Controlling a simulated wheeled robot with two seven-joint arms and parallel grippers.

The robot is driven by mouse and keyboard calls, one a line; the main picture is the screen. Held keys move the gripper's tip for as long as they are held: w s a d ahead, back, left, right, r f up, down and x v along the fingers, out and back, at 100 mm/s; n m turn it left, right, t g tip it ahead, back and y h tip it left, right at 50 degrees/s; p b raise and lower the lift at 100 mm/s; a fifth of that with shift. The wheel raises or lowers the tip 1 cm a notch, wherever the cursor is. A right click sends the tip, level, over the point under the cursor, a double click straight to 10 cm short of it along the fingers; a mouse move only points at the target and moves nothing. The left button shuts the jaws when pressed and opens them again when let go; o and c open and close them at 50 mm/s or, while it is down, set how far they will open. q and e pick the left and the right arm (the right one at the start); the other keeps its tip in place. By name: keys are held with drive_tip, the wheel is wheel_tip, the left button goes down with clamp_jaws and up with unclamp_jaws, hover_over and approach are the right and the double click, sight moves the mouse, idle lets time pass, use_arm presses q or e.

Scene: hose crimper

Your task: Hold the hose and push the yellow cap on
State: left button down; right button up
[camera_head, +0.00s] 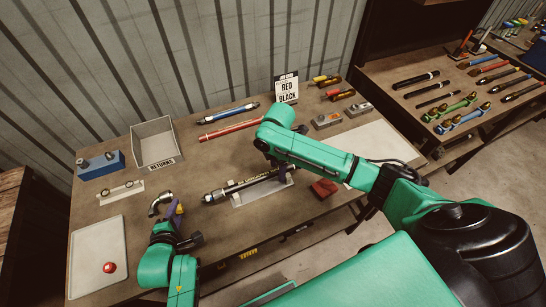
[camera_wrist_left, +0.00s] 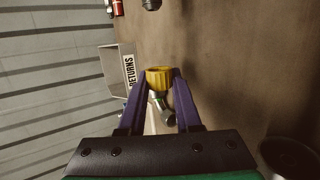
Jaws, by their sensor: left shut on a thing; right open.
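The yellow cap (camera_wrist_left: 159,76) is between the purple fingertips of my left gripper (camera_wrist_left: 160,84) in the left wrist view. In the head view my left gripper (camera_head: 176,211) is at the left front of the bench, beside a silver elbow fitting (camera_head: 158,204). The black hose (camera_head: 247,184) with its metal end (camera_head: 212,196) lies in a pale cradle (camera_head: 262,192) to the right of the left gripper, apart from the cap. My right gripper (camera_head: 283,172) is open at the hose's right part; its fingers are partly hidden by the arm.
A returns bin (camera_head: 138,141), a small ring rack (camera_head: 121,193) and a tray (camera_head: 82,262) with a red object (camera_head: 109,267) are at left. A red block (camera_head: 323,188) lies right of the cradle. Red (camera_head: 231,129) and blue (camera_head: 228,113) rods lie behind.

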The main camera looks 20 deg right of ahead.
drive_tip(key=shift+f, duration=0.3)
clamp_jaws()
idle(2.0)
